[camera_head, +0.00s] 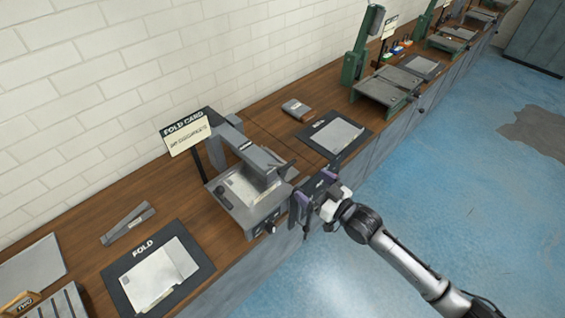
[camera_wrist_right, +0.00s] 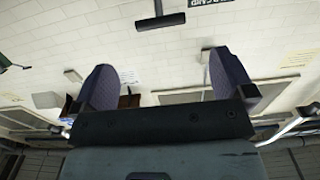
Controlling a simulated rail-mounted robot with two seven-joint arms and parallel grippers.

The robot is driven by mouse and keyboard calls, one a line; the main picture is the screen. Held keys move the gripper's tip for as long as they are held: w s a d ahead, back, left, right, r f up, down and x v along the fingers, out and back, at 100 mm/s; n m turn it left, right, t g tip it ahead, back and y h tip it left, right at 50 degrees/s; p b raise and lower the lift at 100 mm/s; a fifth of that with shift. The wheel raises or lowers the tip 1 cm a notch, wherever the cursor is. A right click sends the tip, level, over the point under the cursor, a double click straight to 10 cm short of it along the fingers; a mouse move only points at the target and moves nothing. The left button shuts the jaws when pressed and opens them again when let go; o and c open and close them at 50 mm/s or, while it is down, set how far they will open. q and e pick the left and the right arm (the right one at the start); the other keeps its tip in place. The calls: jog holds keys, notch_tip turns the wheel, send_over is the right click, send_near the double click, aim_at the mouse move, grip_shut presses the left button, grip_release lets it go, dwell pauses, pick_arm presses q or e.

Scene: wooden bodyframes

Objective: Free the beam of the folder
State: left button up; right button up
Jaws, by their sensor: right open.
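The grey folder (camera_head: 243,207) stands on the wooden bench under a "FOLD CARD" sign (camera_head: 187,134). Its beam (camera_head: 258,163) lies across the top, over a pale card (camera_head: 245,188) on the folder's bed. A dark handle bar sticks out at the beam's right end. My right gripper (camera_head: 311,194) is beside the folder's front right corner, near the bench edge. It is open, and its two purple fingers also show apart and empty in the right wrist view (camera_wrist_right: 165,84). Whether it touches the folder cannot be told. My left gripper is out of view.
A dark "FOLD" mat (camera_head: 202,262) with card lies left of the folder, beside a grey metal strip (camera_head: 128,223). Another mat with card (camera_head: 335,136) lies to the right. A green machine (camera_head: 381,90) stands further along. The blue floor in front is clear.

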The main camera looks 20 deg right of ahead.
aim_at(286, 165)
jog(key=x, duration=1.1)
jog(key=shift+w+b, duration=0.1)
jog(key=shift+b, duration=0.25)
jog(key=shift+w+a, duration=0.35)
jog(key=shift+w, duration=0.2)
jog(key=shift+c, duration=0.3)
